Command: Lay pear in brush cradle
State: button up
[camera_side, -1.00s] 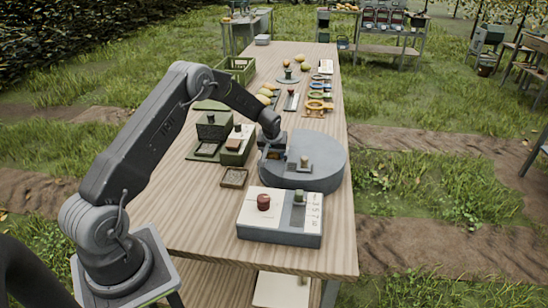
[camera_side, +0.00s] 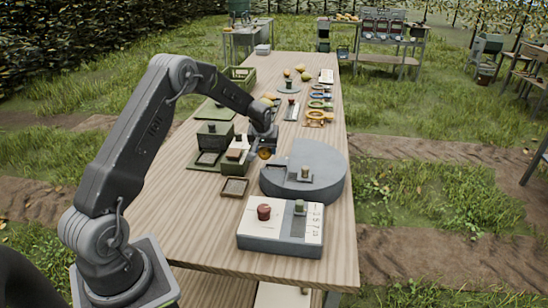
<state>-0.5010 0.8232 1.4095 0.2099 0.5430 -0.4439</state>
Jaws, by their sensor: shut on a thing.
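My gripper (camera_side: 263,145) is raised above the table near its middle, just left of the grey round drum. It is shut on a small orange-brown pear (camera_side: 265,154), which shows at its fingertips and is partly hidden by them. The brush cradle is not clear at this size. A small shallow tray with a brown inside (camera_side: 234,187) lies on the table below and left of my gripper. A green box with a pale block (camera_side: 236,162) stands close to the left of the gripper.
The grey round drum (camera_side: 325,177) stands right of my gripper. A white and grey box with a red knob (camera_side: 279,236) stands in front of it. A dark green box (camera_side: 214,137) stands to the left. Yellow fruit (camera_side: 303,76) and coloured rings (camera_side: 314,117) lie farther back.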

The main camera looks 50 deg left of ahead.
jog(key=s+a+r, duration=0.5)
jog(key=s+a, duration=0.1)
jog(key=s, duration=0.1)
jog(key=s+a+f+n, duration=0.1)
jog(key=s+a+f, duration=0.1)
jog(key=a, duration=0.2)
jog(key=s+a+f+n+g, duration=0.1)
jog(key=s+a+f+n, duration=0.1)
jog(key=a, duration=0.3)
jog(key=s+a+f+n, duration=0.1)
jog(key=s+a+f, duration=0.1)
jog(key=a, duration=0.2)
jog(key=shift+s+a+f+n+g+y, duration=0.3)
jog(key=shift+s+f+y, duration=0.05)
jog(key=shift+y, duration=0.05)
jog(key=shift+f, duration=2.15)
jog(key=shift+f, duration=0.15)
jog(key=o, duration=1)
